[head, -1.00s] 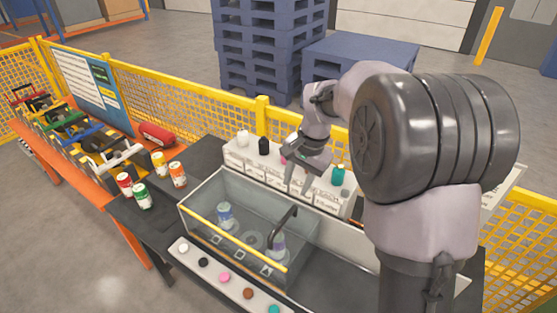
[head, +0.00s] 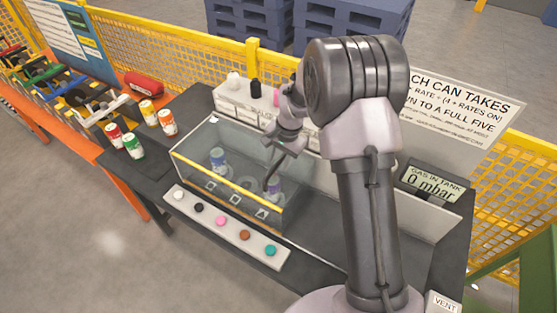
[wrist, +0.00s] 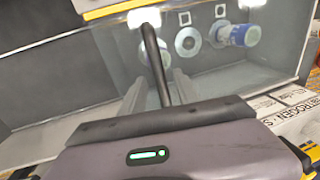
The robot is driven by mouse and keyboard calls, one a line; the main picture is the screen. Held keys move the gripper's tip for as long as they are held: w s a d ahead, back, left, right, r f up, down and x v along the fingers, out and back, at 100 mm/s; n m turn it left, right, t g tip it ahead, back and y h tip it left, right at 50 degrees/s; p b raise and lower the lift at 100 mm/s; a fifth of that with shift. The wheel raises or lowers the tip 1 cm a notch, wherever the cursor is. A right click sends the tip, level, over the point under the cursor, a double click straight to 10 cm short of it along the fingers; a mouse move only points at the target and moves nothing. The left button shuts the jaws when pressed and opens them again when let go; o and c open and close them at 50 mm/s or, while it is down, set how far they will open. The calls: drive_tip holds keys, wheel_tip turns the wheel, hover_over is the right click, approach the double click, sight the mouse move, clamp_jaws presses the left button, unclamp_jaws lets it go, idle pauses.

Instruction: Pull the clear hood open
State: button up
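The clear hood (head: 235,150) is a see-through box with a yellow front edge on the dark bench, and it looks closed. Its black bar handle (head: 274,172) stands at the right part of the hood. My gripper (head: 285,146) is at the handle's upper end. In the wrist view the handle (wrist: 153,55) runs between the two pale fingers of my gripper (wrist: 159,84). The fingers are apart, with a visible gap on each side of the bar.
A strip of coloured buttons (head: 221,221) lies along the bench front. Several cans (head: 133,146) stand left of the hood. A white box row (head: 238,103) with bottles is behind it. A gas display (head: 430,183) stands at the right. A yellow mesh fence (head: 200,70) runs behind.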

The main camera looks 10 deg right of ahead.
clamp_jaws()
idle(1.4)
